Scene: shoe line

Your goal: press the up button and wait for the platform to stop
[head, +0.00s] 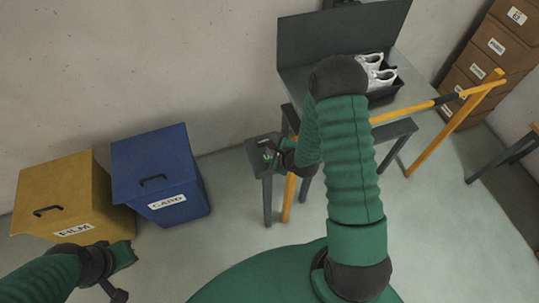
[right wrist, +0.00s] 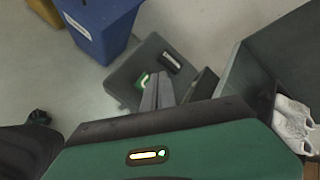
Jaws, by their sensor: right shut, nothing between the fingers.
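The button post, a small grey pedestal (head: 254,144), stands left of the dark grey lift. In the right wrist view its top (right wrist: 123,82) carries a green button (right wrist: 143,79) and a dark block with a pale label (right wrist: 172,62). My right gripper (head: 270,157) is over the post. Its fingers (right wrist: 154,92) are shut and empty, with the tips at the green button; I cannot tell whether they press it. The platform is largely hidden behind my right arm; white shoes (head: 377,72) in a black tray (head: 385,95) show there. My left gripper (head: 118,293) is low at left, its jaws unclear.
A yellow FILM bin (head: 75,190) and a blue CARD bin (head: 160,180) stand by the wall at left. An orange rail (head: 455,125) runs at the lift's right side. Brown labelled boxes (head: 490,65) are stacked at far right. The floor between bins and post is clear.

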